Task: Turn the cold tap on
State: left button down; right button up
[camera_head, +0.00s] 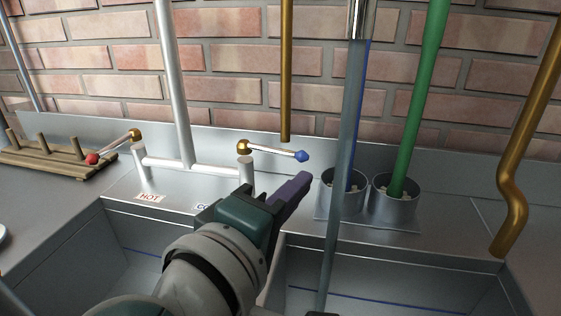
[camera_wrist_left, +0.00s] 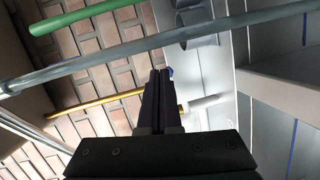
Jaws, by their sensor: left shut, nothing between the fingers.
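The cold tap's lever (camera_head: 275,150) runs right from a brass joint on a white post (camera_head: 246,172) and ends in a blue knob (camera_head: 303,156). The COLD label (camera_head: 203,207) is partly hidden by my arm. My left gripper (camera_head: 304,180) is shut and empty, with its dark purple fingers just below and in front of the blue knob; I cannot tell whether they touch. In the left wrist view the shut fingertips (camera_wrist_left: 159,73) are beside the small visible part of the blue knob (camera_wrist_left: 170,72). My right gripper is not in view.
The hot tap's lever (camera_head: 112,146) with a red knob is at left, near a wooden pegged rack (camera_head: 45,160). Two metal cups (camera_head: 394,204) stand right of my gripper. A grey pole (camera_head: 346,130), green pole (camera_head: 415,110) and brass pipes (camera_head: 512,190) cross the right side.

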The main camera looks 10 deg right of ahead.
pick_arm(q)
jog(key=shift+s+d+r, duration=0.1)
jog(key=shift+s+d, duration=0.15)
jog(key=shift+s, duration=0.65)
jog(key=shift+s+d+r, duration=0.1)
jog(key=shift+s+d, duration=0.1)
jog(key=shift+s, duration=0.7)
